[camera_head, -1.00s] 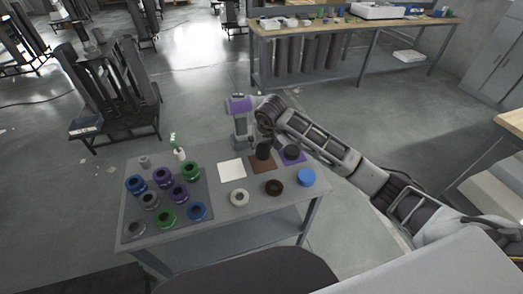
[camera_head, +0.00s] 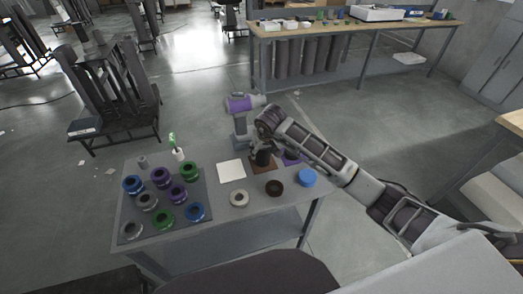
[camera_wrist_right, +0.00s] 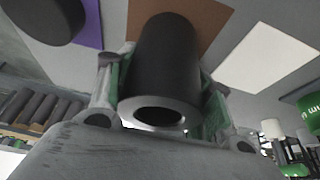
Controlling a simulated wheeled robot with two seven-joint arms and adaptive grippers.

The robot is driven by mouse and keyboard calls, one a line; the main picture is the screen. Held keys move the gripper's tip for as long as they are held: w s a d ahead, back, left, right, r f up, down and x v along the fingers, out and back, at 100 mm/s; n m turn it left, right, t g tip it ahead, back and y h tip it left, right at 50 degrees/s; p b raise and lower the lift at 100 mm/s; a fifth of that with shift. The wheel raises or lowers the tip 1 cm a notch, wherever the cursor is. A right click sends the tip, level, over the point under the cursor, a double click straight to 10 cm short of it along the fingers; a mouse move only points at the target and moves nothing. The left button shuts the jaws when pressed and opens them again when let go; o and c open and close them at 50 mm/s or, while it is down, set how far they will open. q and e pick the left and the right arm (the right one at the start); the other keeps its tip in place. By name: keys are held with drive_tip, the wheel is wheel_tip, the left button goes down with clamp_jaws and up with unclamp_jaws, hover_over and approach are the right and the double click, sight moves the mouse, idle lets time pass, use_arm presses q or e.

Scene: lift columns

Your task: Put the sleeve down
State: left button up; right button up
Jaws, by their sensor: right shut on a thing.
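A black sleeve (camera_head: 263,158) stands upright in my right gripper (camera_head: 261,148) at the brown square (camera_head: 272,167) on the grey table. In the right wrist view the same hollow sleeve (camera_wrist_right: 168,65) is between the two fingers, with the brown square (camera_wrist_right: 215,18) behind it. I cannot tell whether its lower end touches the square. A purple square (camera_head: 291,158) lies to the right, mostly behind my arm. In the right wrist view a dark round piece (camera_wrist_right: 45,15) is on the purple square (camera_wrist_right: 92,25). My left gripper is not in view.
A white square (camera_head: 232,171) lies left of the brown one. A pale ring (camera_head: 239,191), a dark ring (camera_head: 274,181) and a blue cylinder (camera_head: 307,178) stand in front. Several coloured rings fill a dark mat (camera_head: 181,197). A purple-grey device (camera_head: 240,122) stands behind.

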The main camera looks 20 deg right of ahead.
drive_tip(key=o, duration=1.1)
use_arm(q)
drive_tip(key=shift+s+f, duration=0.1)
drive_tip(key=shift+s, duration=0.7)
use_arm(e)
drive_tip(key=shift+s+r, duration=0.15)
drive_tip(key=shift+r, duration=0.4)
drive_tip(key=v, duration=0.9)
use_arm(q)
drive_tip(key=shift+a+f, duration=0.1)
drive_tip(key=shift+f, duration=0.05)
use_arm(e)
drive_tip(key=shift+v, duration=1)
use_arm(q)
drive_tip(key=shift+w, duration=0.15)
use_arm(e)
drive_tip(key=shift+s, duration=0.1)
